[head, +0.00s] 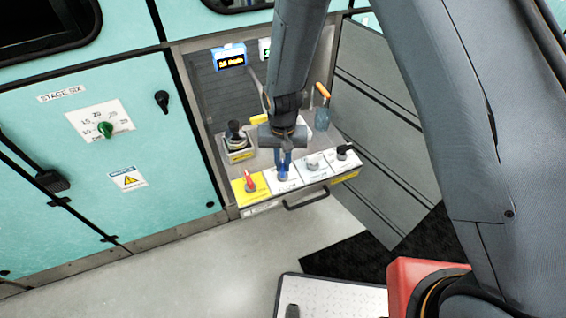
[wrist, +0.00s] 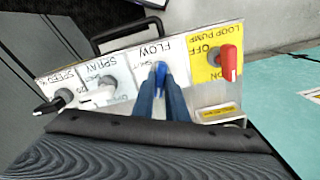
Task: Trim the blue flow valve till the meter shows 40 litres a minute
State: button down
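The blue flow valve (wrist: 160,71) has a small blue handle on a white plate marked FLOW (wrist: 139,60). In the head view the handle (head: 284,174) is partly hidden by my gripper (head: 284,158). My gripper points down at the valve, and in the wrist view its two dark blue fingers (wrist: 161,88) stand close on either side of the handle, seemingly shut on it. The meter with a blue frame (head: 229,57) is lit at the back of the panel. Its yellow digits are too small to read surely.
A red loop pump handle on a yellow plate (wrist: 229,62) is beside the flow plate. The spray knob (wrist: 108,84) and the black speed knob (wrist: 65,97) are on its other side. A second display (head: 264,49) is partly hidden by my arm. A drawer handle (head: 307,199) juts out below.

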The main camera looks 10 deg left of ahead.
aim_at(283, 166)
jog(key=shift+n, duration=1)
jog(key=c, duration=1.8)
grip_release()
jog(key=shift+o, duration=0.2)
jog(key=shift+r+b, duration=0.1)
jog(key=shift+b, duration=0.2)
jog(key=shift+r+b, duration=0.9)
jog(key=shift+r, duration=2.9)
